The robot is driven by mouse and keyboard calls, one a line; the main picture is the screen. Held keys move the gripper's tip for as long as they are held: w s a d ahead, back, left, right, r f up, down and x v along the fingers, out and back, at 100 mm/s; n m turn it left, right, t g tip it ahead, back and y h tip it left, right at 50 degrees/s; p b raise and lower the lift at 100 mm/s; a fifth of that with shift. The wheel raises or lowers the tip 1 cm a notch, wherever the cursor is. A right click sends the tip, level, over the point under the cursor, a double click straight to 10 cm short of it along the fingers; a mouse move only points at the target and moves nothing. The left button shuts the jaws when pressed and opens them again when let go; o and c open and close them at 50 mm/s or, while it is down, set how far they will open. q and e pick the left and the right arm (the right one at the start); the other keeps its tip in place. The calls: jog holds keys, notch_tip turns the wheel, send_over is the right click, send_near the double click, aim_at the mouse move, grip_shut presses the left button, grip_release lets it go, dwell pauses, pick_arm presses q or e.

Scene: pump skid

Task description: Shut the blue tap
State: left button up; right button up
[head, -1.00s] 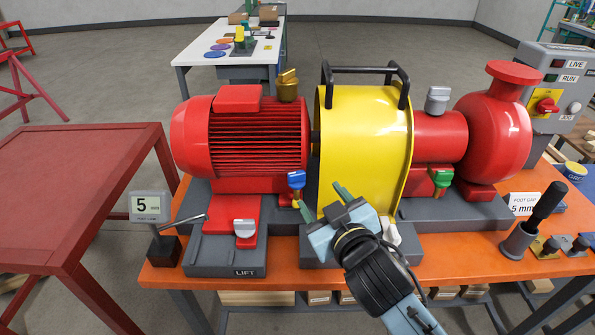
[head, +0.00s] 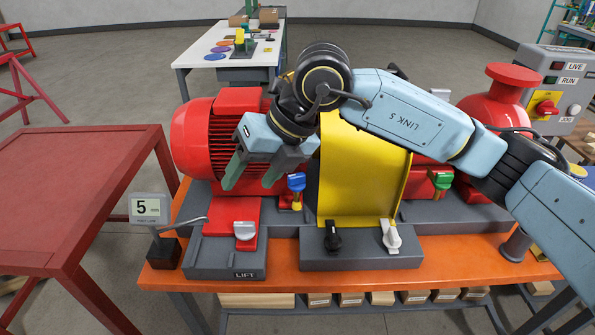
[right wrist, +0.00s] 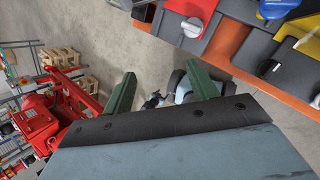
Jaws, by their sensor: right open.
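The blue tap (head: 296,183) stands on a small yellow stem at the foot of the red motor, just left of the yellow guard. A blue handle, seemingly this tap (right wrist: 283,8), is cut off at the top right of the right wrist view. My right gripper (head: 250,184) is open and empty, with green fingers pointing down in front of the motor. It is left of the blue tap and looks apart from it. In the right wrist view the fingers (right wrist: 162,82) are spread with nothing between them. My left gripper is not in view.
The yellow guard (head: 358,185) rises right of the tap. A grey knob (head: 244,230) sits on the red block in front. Black (head: 333,238) and white (head: 392,237) knobs stand on the grey base. A green tap (head: 440,181) is farther right.

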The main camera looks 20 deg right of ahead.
aim_at(297, 175)
jog(key=w+d+r+m+t+h, duration=0.25)
jog(key=w+d+h, duration=0.3)
jog(key=d, duration=0.45)
jog(key=shift+g, duration=0.25)
jog(key=x, duration=1.2)
jog(key=shift+s+d+f, duration=0.15)
jog(key=shift+d+f, duration=0.05)
jog(key=shift+f, duration=0.1)
